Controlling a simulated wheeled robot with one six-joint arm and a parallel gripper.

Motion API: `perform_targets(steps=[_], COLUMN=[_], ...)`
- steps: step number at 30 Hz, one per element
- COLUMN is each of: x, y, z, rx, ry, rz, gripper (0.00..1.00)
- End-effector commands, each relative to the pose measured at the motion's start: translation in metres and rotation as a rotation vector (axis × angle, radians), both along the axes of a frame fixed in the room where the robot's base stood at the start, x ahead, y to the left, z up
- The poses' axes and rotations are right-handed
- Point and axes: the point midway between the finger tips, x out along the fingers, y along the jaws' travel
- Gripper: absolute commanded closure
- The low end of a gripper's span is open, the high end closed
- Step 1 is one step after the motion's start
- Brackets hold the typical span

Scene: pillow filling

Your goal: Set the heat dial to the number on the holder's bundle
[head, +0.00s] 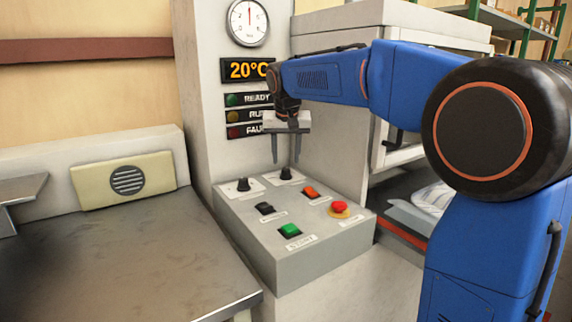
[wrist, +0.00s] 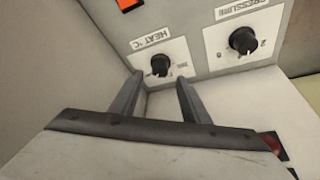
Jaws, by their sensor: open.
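The heat dial (wrist: 160,65) is a black knob on a white plate marked HEAT °C in the wrist view. It also shows on the sloped control box in the head view (head: 286,174). My gripper (head: 285,163) points down just above it. In the wrist view my gripper (wrist: 159,80) is open, with its two fingers apart and the knob showing between and just beyond their tips. I cannot tell whether they touch it. The knob's setting is too small to read. No holder or bundle is in view.
The pressure dial (wrist: 243,41) sits beside the heat dial. The control box (head: 290,260) also carries an orange button (head: 310,191), a black switch (head: 265,208), a green start button (head: 290,230) and a red stop button (head: 340,207). A display (head: 245,70) reads 20°C. A metal table (head: 120,250) stands left.

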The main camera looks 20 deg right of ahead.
Motion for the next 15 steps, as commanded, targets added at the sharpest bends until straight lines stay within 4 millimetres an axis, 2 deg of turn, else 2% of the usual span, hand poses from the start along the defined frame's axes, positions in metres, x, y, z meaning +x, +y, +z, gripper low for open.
perform_targets(steps=[3,15], x=[-0.009,-0.038], y=[0.002,0.009], z=[0.024,0.093], rx=[0.001,0.000], ry=[-0.004,-0.002], rz=[0.001,0.000], gripper=[0.58,0.58])
